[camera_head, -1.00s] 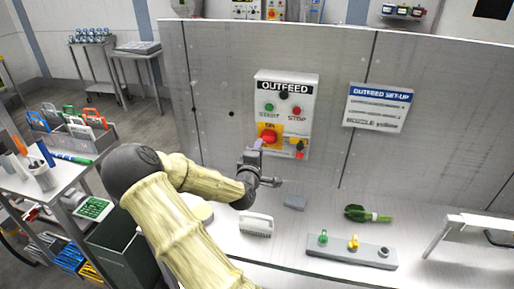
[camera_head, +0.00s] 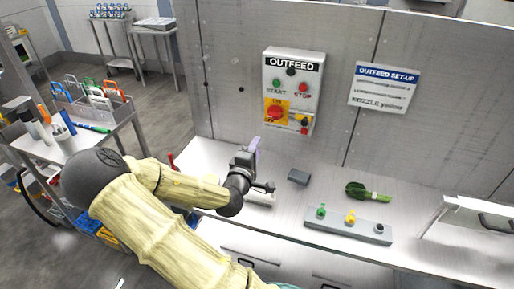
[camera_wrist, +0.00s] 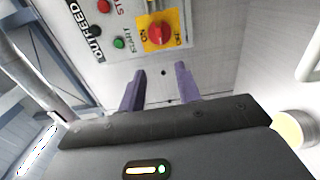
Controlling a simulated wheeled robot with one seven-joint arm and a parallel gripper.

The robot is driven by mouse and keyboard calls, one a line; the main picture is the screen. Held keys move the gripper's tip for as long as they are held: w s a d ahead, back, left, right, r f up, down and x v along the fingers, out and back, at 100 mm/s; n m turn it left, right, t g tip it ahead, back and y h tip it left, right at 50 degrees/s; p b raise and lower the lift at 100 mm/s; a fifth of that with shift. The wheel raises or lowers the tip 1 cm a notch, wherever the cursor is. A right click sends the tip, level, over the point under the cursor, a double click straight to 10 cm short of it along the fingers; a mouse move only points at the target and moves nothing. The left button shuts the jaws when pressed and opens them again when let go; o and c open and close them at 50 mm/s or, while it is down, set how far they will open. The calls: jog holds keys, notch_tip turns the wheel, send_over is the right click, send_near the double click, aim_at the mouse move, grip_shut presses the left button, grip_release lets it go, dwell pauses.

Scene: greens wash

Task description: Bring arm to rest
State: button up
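My gripper (camera_head: 263,166) is at the end of my yellow-sleeved arm, above the steel counter and below the OUTFEED control box (camera_head: 292,88). In the wrist view, its two purple fingers (camera_wrist: 160,88) stand apart with nothing between them. The box, with START and STOP buttons and a red knob on a yellow plate, is beyond the fingertips in the wrist view (camera_wrist: 118,25). The fingers do not appear to touch it. A white object (camera_head: 262,199) on the counter is partly hidden behind my gripper.
A grey block (camera_head: 299,177), a leafy green bunch (camera_head: 368,192) and a grey rack of coloured nozzles (camera_head: 347,225) lie on the counter. An OUTFEED SET-UP sign (camera_head: 383,88) is on the wall panel. A cart with tools (camera_head: 75,150) stands at the left.

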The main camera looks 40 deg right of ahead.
jog(key=shift+a, duration=0.1)
jog(key=s+a+f+m+g+y, duration=0.2)
jog(key=a+f+m+g+y, duration=0.3)
jog(key=a+f+y, duration=0.5)
jog(key=s+a+r+m+g+y, duration=0.2)
jog(key=s+a+r+y, duration=0.3)
jog(key=s+a, duration=0.6)
jog(key=a+r, duration=0.2)
jog(key=a, duration=0.1)
jog(key=shift+a, duration=0.15)
jog(key=shift+w, duration=0.15)
grip_shut()
jog(key=shift+w, duration=0.1)
